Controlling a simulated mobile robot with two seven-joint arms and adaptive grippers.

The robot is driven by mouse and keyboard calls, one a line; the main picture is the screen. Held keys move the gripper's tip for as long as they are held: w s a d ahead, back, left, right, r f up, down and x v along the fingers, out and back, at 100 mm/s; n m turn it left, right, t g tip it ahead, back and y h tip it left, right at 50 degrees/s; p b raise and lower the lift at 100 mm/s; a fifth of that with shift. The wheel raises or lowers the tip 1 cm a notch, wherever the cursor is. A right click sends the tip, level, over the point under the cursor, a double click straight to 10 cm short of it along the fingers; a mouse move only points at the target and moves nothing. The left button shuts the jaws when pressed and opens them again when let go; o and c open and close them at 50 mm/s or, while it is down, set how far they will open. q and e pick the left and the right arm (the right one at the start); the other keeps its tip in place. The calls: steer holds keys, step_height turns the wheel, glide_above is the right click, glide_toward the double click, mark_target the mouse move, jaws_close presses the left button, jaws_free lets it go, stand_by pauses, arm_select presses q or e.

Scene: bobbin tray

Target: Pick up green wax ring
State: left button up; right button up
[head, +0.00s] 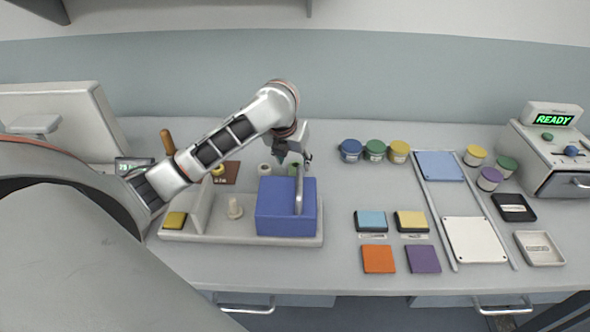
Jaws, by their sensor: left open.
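A small green piece (293,169), which looks like the green wax ring, sits just behind the blue box (275,222) in the head view. It is small and partly hidden, so its ring shape cannot be made out. My left gripper (296,159) is open and points down right above and around the green piece. I cannot tell whether the fingers touch it. My right gripper is not in view.
A whitish roll (264,169) is left of the green piece. Lidded jars (350,151) stand to the right.

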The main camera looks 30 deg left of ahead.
mark_target(295, 166)
arm_select(q)
steer(key=shift+x, duration=1.95)
steer(key=c, duration=1)
steer(key=shift+w+d+r, duration=0.1)
steer(key=shift+c, duration=0.2)
